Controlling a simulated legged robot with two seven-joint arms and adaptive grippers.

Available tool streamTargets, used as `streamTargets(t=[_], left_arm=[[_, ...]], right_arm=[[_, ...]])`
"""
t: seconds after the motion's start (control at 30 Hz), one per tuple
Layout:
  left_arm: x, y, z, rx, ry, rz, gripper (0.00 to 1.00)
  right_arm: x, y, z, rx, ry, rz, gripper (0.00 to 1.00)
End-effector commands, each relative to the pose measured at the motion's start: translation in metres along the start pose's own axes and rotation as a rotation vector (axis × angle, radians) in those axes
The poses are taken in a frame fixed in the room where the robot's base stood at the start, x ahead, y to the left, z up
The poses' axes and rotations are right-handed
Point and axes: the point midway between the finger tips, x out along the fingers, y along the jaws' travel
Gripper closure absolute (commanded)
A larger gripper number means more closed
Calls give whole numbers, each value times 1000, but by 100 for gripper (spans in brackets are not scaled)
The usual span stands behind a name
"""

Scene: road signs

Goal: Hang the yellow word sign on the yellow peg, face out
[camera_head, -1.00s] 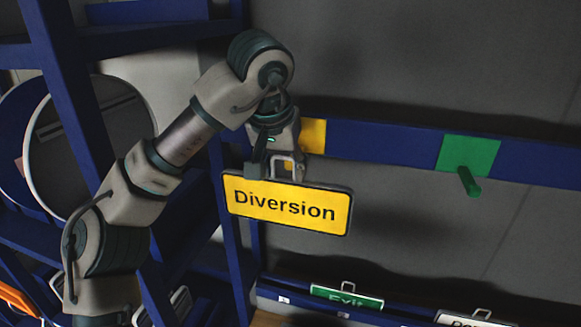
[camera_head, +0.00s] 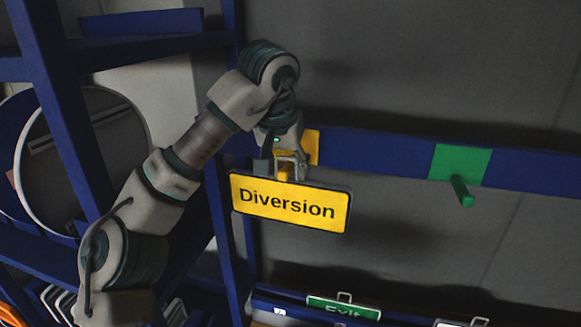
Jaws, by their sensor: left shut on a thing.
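The yellow word sign (camera_head: 290,205) reads "Diversion" and faces me, tilted slightly down to the right. My left gripper (camera_head: 285,168) is shut on the sign's metal hanging loop at its top edge and holds it in front of the rail. Behind the gripper, the yellow square (camera_head: 312,148) on the blue rail is partly hidden. A small yellow piece (camera_head: 281,154), perhaps the yellow peg, shows among the fingers just above the loop. I cannot tell whether the loop is around it. My right gripper is out of view.
A green peg (camera_head: 462,191) on a green square stands empty further right on the blue rail (camera_head: 380,155). A green Exit sign (camera_head: 343,309) and a white sign (camera_head: 460,323) stand in a rack below. Blue shelving with round signs (camera_head: 85,160) is at left.

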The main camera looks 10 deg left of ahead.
Motion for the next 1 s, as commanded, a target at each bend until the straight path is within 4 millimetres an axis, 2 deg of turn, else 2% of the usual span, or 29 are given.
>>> streamTargets(t=[0.37,0.9,0.93,1.0], left_arm=[[7,3,-1,0,-3,-2,100],[16,1,4,0,-2,-1,100],[16,1,4,0,-2,-1,46],[16,1,4,0,-2,-1,29]], right_arm=[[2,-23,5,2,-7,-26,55],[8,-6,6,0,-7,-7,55],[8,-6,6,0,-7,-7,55],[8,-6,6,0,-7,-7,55]])
